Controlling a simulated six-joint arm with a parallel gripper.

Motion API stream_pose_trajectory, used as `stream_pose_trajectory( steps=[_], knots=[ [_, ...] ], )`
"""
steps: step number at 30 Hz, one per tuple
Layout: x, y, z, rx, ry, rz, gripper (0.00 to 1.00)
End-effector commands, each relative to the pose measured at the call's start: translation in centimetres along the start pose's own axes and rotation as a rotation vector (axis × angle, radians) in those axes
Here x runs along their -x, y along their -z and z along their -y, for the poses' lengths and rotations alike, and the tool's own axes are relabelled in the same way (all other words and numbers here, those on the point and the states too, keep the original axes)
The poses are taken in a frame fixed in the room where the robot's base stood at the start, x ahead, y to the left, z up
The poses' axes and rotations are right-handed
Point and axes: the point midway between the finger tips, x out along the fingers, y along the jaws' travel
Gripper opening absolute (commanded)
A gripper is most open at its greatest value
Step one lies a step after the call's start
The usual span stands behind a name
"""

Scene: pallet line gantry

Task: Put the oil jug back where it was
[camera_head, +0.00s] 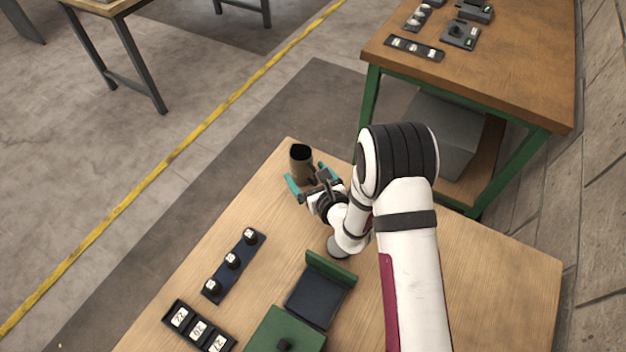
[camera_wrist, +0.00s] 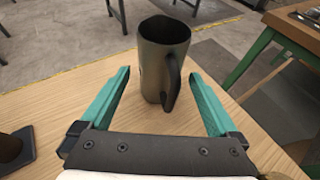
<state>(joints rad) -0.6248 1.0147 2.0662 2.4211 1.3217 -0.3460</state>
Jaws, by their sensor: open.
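The oil jug (camera_head: 301,161) is a dark grey-brown, open-topped jug standing upright near the far corner of the wooden table. In the wrist view the jug (camera_wrist: 162,58) stands ahead of my gripper, with its handle turned toward me and to the right. My gripper (camera_head: 309,182) has teal fingers, spread apart and empty. In the wrist view the open fingers (camera_wrist: 160,88) point toward the jug, one to its left and one to its right. The jug stands mostly beyond the fingertips, and I cannot tell whether either finger touches it.
The table (camera_head: 480,265) also holds a strip with several black knobs (camera_head: 233,259), a numbered block (camera_head: 198,328), a dark tray with a green back (camera_head: 316,297) and a green box (camera_head: 270,335). A second table (camera_head: 500,65) with devices stands behind. The table's right side is clear.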

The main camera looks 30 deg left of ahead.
Motion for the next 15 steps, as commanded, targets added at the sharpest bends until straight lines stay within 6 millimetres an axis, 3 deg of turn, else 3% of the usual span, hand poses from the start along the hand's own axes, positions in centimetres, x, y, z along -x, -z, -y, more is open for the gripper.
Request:
stream_pose_trajectory(
  steps=[9,15],
  knots=[
    [8.2,0.1,0.1,-0.003,0.004,-0.003,0.96],
    [11.3,0.1,0.1,-0.002,0.002,-0.002,0.96]
  ],
)
